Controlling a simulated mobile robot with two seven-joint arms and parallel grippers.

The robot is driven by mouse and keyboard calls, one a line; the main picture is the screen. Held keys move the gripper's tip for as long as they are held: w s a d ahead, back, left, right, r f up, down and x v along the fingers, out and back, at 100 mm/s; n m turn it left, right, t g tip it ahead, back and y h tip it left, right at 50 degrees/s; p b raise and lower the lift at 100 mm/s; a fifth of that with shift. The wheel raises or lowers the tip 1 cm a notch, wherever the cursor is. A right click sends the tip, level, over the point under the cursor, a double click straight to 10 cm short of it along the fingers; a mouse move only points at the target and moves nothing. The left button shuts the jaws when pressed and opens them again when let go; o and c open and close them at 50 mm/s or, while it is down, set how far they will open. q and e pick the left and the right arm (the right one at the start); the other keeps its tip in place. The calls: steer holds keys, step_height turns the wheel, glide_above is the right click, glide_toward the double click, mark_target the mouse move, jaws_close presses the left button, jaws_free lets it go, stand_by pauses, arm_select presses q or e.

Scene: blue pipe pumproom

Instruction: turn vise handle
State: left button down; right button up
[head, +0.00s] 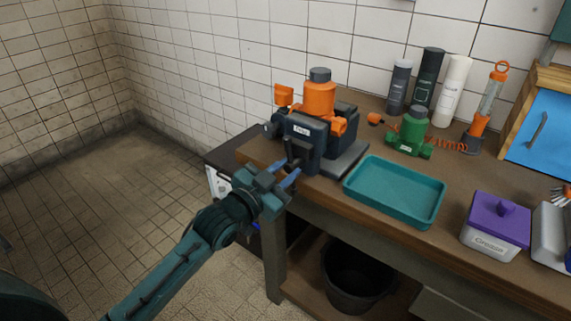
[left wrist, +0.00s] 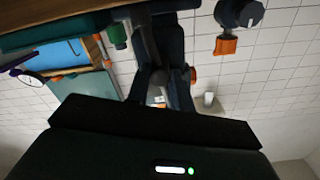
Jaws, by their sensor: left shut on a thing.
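The dark vise (head: 304,142) is fixed at the left front corner of the wooden workbench. Its handle (head: 291,164) sticks out at the front, low on the vise, and is mostly hidden by my fingers. My left gripper (head: 287,176) reaches up from the lower left with its blue fingers at the handle. It is shut on the handle. In the left wrist view, the dark vise (left wrist: 168,35) rises above the gripper's dark body, and the grip itself is hard to make out. My right gripper is in neither view.
An orange pump with a grey cap (head: 320,97) stands at the vise. A teal tray (head: 395,192) lies just right of it, with a green pump (head: 412,130) behind. A purple-lidded box (head: 497,226) is farther right. A black bucket (head: 355,278) sits below. The floor at left is clear.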

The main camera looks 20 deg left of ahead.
arm_select(q)
steer(key=m, duration=0.1)
steer(key=m+p, duration=0.1)
steer(key=shift+s+f+m, duration=0.15)
steer(key=shift+f+m, duration=0.15)
steer(key=shift+m, duration=0.1)
steer(key=m+p, duration=0.3)
steer(key=m, duration=0.4)
steer(key=shift+f, duration=0.1)
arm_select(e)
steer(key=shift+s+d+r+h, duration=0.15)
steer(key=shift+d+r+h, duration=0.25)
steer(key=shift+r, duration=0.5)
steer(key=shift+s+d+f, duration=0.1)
arm_select(q)
steer(key=shift+a, duration=0.1)
steer(key=c, duration=1.7)
jaws_free()
steer(key=o, duration=0.3)
steer(key=shift+s+a, duration=0.1)
steer(key=shift+s, duration=0.05)
steer(key=shift+o, duration=1.2)
steer(key=shift+r, duration=0.25)
